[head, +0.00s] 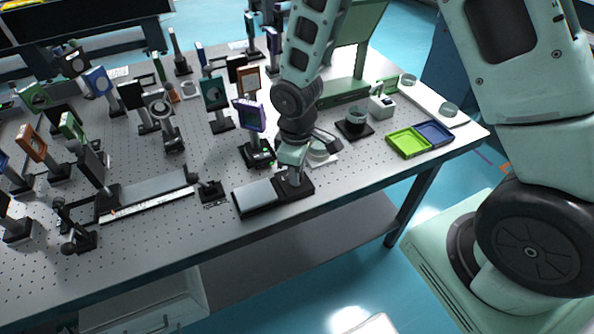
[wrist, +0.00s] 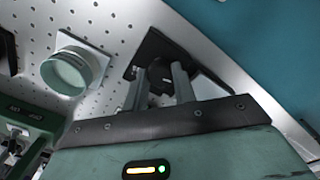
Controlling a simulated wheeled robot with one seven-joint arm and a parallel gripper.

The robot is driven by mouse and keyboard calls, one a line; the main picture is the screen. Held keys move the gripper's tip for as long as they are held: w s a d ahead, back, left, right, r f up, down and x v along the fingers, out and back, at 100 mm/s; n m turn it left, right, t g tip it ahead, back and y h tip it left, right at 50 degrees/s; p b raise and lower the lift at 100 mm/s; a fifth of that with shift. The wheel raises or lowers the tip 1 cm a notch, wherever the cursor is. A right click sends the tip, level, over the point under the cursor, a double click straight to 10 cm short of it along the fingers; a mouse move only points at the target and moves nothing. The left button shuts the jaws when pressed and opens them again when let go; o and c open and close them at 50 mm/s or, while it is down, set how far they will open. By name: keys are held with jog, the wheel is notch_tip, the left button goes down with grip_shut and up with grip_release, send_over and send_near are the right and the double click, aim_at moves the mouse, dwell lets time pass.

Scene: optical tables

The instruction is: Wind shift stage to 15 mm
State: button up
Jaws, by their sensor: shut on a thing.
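What looks like the shift stage (head: 256,196) is a black base with a grey plate on top, near the front edge of the table. It also shows as a dark block in the wrist view (wrist: 154,47). My gripper (head: 293,178) points down over the right end of this stage. In the wrist view its two fingers (wrist: 160,87) are closed around a small dark part, seemingly the stage's knob, which is mostly hidden between them. I cannot read any scale or number on the stage.
A round glass dish on a white square (wrist: 75,70) stands close beside my gripper. A post with a purple-framed plate (head: 250,115) stands behind the stage. Green (head: 408,143) and blue (head: 434,132) trays lie to the right. Many optics mounts crowd the left.

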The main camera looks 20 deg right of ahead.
jog(key=m, duration=0.4)
jog(key=shift+a+m+b, duration=0.1)
jog(key=shift+m+b, duration=0.2)
jog(key=shift+b, duration=0.1)
jog(key=shift+m, duration=1.9)
jog(key=o, duration=1)
notch_tip(320, 180, up, 18)
jog(key=b, duration=0.1)
jog(key=shift+f, duration=0.25)
